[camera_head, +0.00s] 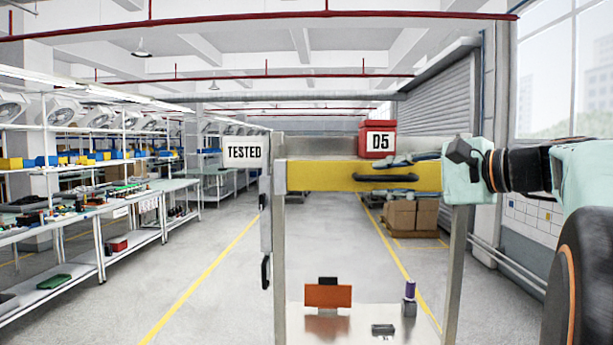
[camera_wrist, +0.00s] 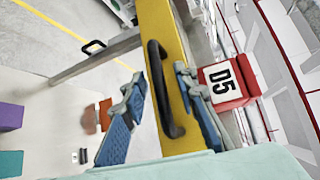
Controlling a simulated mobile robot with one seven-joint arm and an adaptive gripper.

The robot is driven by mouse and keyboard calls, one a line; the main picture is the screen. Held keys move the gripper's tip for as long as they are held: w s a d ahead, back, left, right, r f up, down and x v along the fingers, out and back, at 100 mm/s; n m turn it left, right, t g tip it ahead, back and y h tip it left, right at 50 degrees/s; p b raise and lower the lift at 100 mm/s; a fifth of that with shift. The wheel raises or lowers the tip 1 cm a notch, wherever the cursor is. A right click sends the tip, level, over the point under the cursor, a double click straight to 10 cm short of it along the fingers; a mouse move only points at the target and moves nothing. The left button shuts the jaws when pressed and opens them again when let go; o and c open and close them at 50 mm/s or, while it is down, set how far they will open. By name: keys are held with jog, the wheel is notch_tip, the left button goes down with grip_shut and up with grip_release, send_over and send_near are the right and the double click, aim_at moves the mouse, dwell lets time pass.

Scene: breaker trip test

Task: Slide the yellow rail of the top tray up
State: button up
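The yellow rail (camera_head: 320,177) runs across the front of the top tray (camera_head: 315,146), level, between the metal posts of a stand. A dark handle (camera_head: 386,178) is fixed to its face. My gripper (camera_head: 390,162) reaches in from the right in the head view, near the handle. In the wrist view, my gripper (camera_wrist: 160,76) is open, with blue-padded fingers apart on either side of the yellow rail (camera_wrist: 163,30) and the handle (camera_wrist: 160,95) between them. I see no clear contact. A red box marked D5 (camera_head: 376,137) sits on the top tray; it also shows in the wrist view (camera_wrist: 229,78).
A TESTED sign (camera_head: 243,152) is at the stand's left. The lower shelf (camera_head: 300,318) holds an orange block (camera_head: 328,296), a purple-topped piece (camera_head: 409,297) and a small dark item (camera_head: 383,329). Workbenches line the left; cardboard boxes (camera_head: 410,214) stand behind.

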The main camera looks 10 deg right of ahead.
grip_shut()
dwell(0.3)
jog(key=shift+r, duration=0.1)
jog(key=shift+r+p, duration=1.65)
jog(key=shift+r, duration=1.1)
jog(key=shift+c, duration=0.7)
grip_release()
jog(key=shift+o, duration=0.7)
jog(key=shift+f, duration=0.1)
